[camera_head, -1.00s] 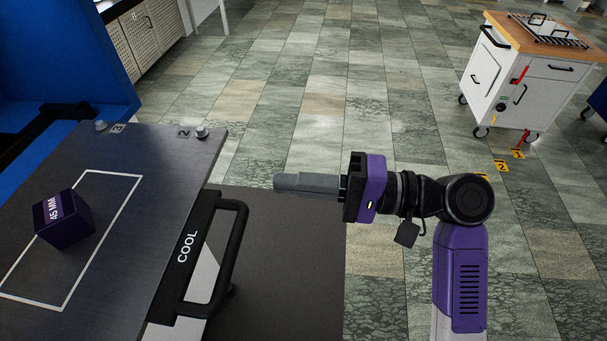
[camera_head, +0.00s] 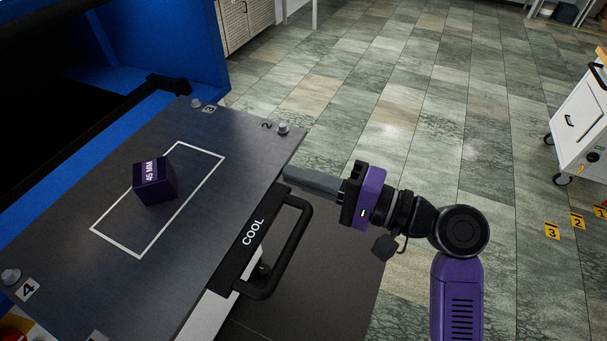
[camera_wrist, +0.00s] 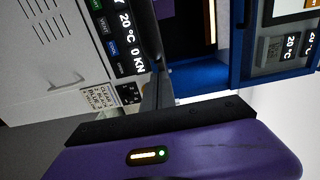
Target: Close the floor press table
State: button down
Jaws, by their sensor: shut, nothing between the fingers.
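The floor press table (camera_head: 215,235) is a dark metal plate pulled out of the blue press (camera_head: 215,45), on the left of the head view. It has a black handle (camera_head: 288,257) on its right side by the word COOL. A purple block (camera_head: 155,182) marked 45 MM sits on it, partly across the white outlined rectangle. My gripper (camera_head: 290,176) is shut and empty, pointing left, with its tips close to the table's right edge above the handle. I cannot tell whether they touch. The wrist view shows the gripper's purple body and display panels (camera_wrist: 120,30); the table is not clearly visible there.
Dark opening of the press lies at the upper left. A white cart (camera_head: 585,125) stands at the far right, with yellow floor markers (camera_head: 577,221) near it. A perforated cabinet (camera_head: 245,22) is at the back. The tiled floor between is clear.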

aim_at(150, 125)
jog(key=b+x, duration=0.3)
jog(key=x, duration=1.3)
jog(key=b+x, duration=0.3)
jog(key=x, duration=1.2)
jog(key=shift+w+a+f+b, duration=0.1)
jog(key=shift+a+f+b, duration=0.15)
jog(key=shift+a+b, duration=0.15)
jog(key=shift+w+a+r, duration=0.1)
jog(key=shift+w+a, duration=0.2)
jog(key=shift+a, duration=0.4)
